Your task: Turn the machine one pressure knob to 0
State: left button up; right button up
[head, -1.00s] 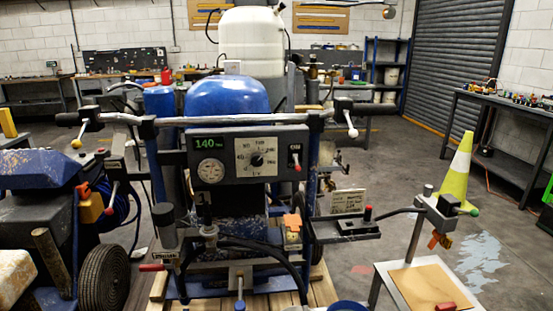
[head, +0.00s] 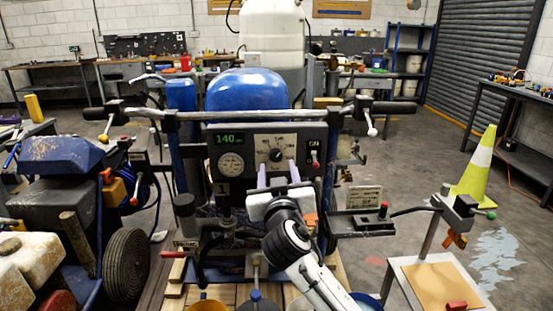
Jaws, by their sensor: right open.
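Machine one (head: 216,142) stands upright in the middle, with a blue tank on top and a "1" mark below its panel. Its pressure knob (head: 275,155) is a small black dial on a pale square scale plate; the pointer setting is too small to read. A green display (head: 229,140) reads 140, above a round gauge (head: 231,164). My right gripper (head: 277,167) reaches up from below, with two pale fingers spread apart just under the knob in the picture. It is empty; I cannot tell whether it touches the panel. My left gripper is not in view.
A red-tipped lever (head: 315,160) sits right of the knob. The handlebar (head: 235,114) spans above the panel. A blue machine (head: 60,160) stands at left. A small stand (head: 440,284) and a yellow-white cone (head: 478,170) are at right, with open floor around them.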

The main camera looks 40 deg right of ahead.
aim_at(276, 157)
jog(key=x, duration=0.4)
jog(key=shift+w+d, duration=0.1)
jog(key=shift+w, duration=0.1)
jog(key=shift+w+d+p, duration=0.3)
jog(key=shift+w, duration=0.25)
jog(key=shift+c, duration=0.9)
jog(key=c, duration=0.9)
